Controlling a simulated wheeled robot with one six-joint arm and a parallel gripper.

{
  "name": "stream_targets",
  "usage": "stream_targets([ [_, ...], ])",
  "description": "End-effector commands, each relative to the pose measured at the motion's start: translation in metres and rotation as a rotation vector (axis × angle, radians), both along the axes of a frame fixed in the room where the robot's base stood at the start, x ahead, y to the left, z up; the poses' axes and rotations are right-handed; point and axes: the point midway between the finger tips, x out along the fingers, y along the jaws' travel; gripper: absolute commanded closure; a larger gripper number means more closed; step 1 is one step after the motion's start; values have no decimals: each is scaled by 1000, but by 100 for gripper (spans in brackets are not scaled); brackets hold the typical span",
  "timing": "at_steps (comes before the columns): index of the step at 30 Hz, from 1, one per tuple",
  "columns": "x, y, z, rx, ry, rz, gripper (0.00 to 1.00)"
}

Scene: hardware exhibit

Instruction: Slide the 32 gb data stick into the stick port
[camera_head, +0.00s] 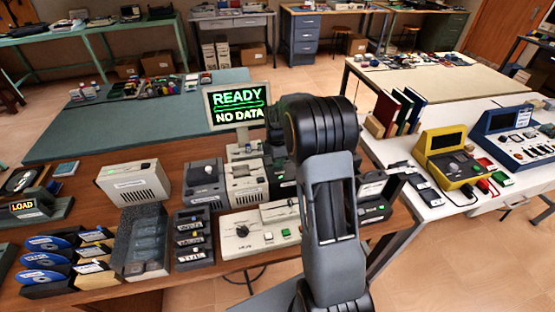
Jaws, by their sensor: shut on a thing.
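My arm rises through the middle of the view, and its end is hidden behind its own links. My gripper cannot be made out, nor can anything in it. I cannot pick out the 32 gb data stick. A long grey tray (119,238) on the brown bench has compartments with small grey pieces at its near end, too small to identify. I cannot tell which device carries the stick port.
The brown bench (92,199) holds a beige box (134,182), a grey unit (205,184), a control panel (262,231) with a knob, and discs in holders (45,261). A "LOAD" sign (24,206) stands at left. A white table (440,228) at right holds a yellow device (449,160).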

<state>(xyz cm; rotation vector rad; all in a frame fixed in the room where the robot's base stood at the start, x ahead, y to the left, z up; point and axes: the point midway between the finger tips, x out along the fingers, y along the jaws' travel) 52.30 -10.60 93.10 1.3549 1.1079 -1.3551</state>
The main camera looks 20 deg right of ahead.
Motion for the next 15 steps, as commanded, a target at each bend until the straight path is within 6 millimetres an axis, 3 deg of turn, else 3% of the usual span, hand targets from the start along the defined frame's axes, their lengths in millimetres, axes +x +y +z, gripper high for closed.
stream_targets([
  [12,0,0,-1,0,0,0,100],
  [13,0,0,-1,0,0,0,90],
  [15,0,0,-1,0,0,0,83],
])
